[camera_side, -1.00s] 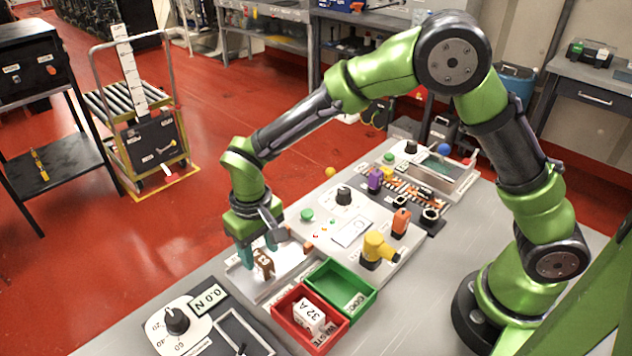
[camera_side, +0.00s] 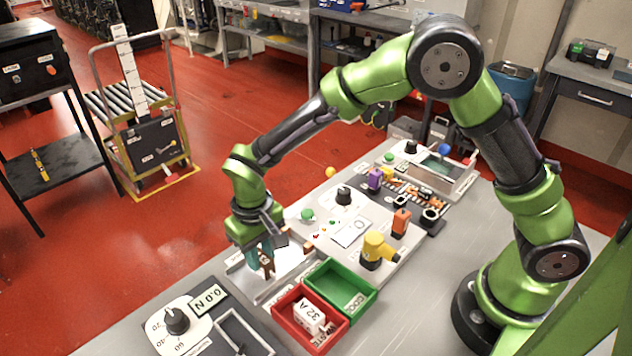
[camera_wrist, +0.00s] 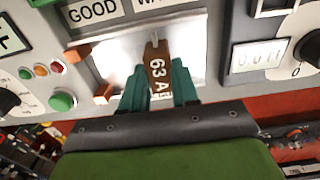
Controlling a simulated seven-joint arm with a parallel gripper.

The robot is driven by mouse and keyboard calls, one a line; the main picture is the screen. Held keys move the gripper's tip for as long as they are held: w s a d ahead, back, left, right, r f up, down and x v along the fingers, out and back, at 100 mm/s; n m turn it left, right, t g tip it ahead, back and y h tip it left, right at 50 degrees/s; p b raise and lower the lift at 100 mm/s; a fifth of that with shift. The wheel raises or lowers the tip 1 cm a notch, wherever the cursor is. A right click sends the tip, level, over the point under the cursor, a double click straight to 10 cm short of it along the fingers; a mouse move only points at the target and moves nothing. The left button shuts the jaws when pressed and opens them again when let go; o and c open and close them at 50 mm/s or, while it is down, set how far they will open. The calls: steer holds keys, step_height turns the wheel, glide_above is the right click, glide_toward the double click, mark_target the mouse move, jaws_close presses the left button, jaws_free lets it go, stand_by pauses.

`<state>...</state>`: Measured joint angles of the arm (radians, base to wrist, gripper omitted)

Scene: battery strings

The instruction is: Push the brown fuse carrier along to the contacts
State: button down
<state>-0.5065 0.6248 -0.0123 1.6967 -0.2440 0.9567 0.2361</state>
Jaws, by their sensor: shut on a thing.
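The brown fuse carrier (camera_wrist: 158,68), marked 63 A, sits between the teal fingers of my gripper (camera_wrist: 158,90) in the wrist view. It lies over a bright metal plate (camera_wrist: 115,62). In the side view my gripper (camera_side: 262,262) is low over that plate, shut on the carrier (camera_side: 267,262), which shows only as a brown strip beside the fingers. A small orange-brown block (camera_wrist: 103,94) is just left of the fingers in the wrist view. I cannot tell which parts are the contacts.
A green bin (camera_side: 345,285) and a red bin (camera_side: 290,297) with a white 32 A carrier (camera_side: 311,316) stand to the right of my gripper. A dial (camera_side: 176,320) stands in front. A yellow plug (camera_side: 375,246) and orange one (camera_side: 400,222) stand further right.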

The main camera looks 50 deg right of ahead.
steer(key=shift+d, duration=0.15)
steer(key=shift+d, duration=4.1)
steer(key=c, duration=0.8)
jaws_free()
step_height(320, 180, up, 16)
steer(key=s+d+r+m+t, duration=0.1)
steer(key=s+d+t, duration=0.1)
steer(key=s, duration=0.3)
steer(key=s+d+r+m+t+y, duration=0.1)
steer(key=s+d+r+t, duration=0.1)
steer(key=s+d, duration=0.2)
steer(key=s+d+r+m+t+y, duration=0.1)
steer(key=s+d+r+m+t, duration=0.1)
steer(key=s, duration=0.5)
steer(key=shift+d+r+t, duration=0.2)
steer(key=shift+d+t, duration=0.4)
steer(key=shift+d, duration=0.15)
